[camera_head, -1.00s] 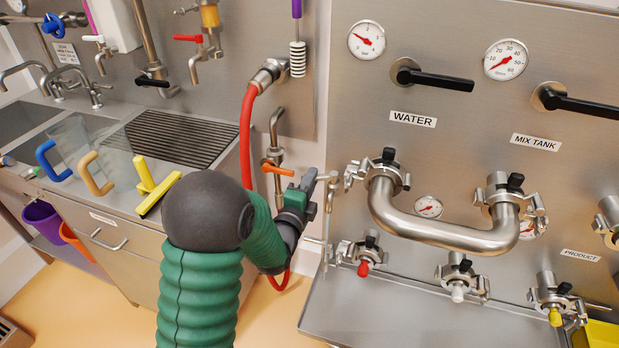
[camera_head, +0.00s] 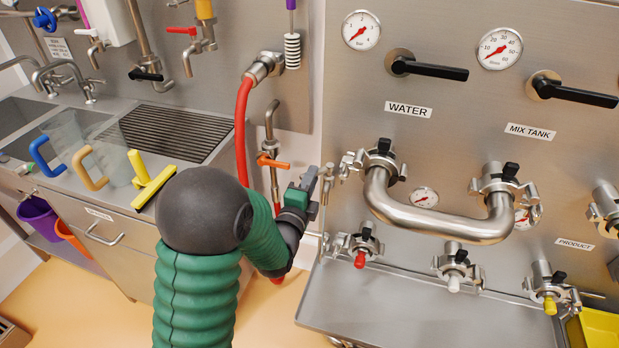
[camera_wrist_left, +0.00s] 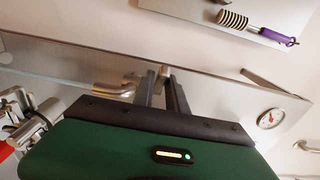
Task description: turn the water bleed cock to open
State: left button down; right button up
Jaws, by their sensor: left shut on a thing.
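The red-tipped cock (camera_head: 361,258), with a black knob on top, sits low on the panel under the WATER label and the left end of the bent steel pipe (camera_head: 440,226). I take it for the water bleed cock. My left gripper (camera_head: 326,174) is above and left of it, at the pipe's left clamp (camera_head: 380,167). Its jaws are shut on a small metal part at the clamp's left side; the part is mostly hidden. In the left wrist view the fingers (camera_wrist_left: 164,90) point toward the panel, and the cock's red tip (camera_wrist_left: 6,150) shows at the left edge. My right gripper is not in view.
A white-tipped cock (camera_head: 453,285) and a yellow-tipped cock (camera_head: 550,304) stand to the right. A red hose (camera_head: 241,130) and an orange-handled tap (camera_head: 272,161) are close behind my left arm. A steel ledge (camera_head: 400,318) lies below the panel.

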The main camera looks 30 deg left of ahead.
aim_at(326, 187)
pick_arm(q)
jog(key=shift+s+d+f, duration=0.1)
jog(key=shift+d+f, duration=0.05)
jog(key=shift+d, duration=0.45)
jog(key=shift+s+d+f, duration=0.1)
jog(key=shift+d+f, duration=0.05)
jog(key=shift+d, duration=0.55)
jog(key=shift+w+d, duration=0.15)
jog(key=shift+d, duration=0.75)
jog(key=c, duration=1.4)
grip_release()
jog(key=shift+w, duration=0.15)
jog(key=shift+c, duration=0.2)
jog(key=shift+r, duration=0.15)
jog(key=shift+a, duration=0.15)
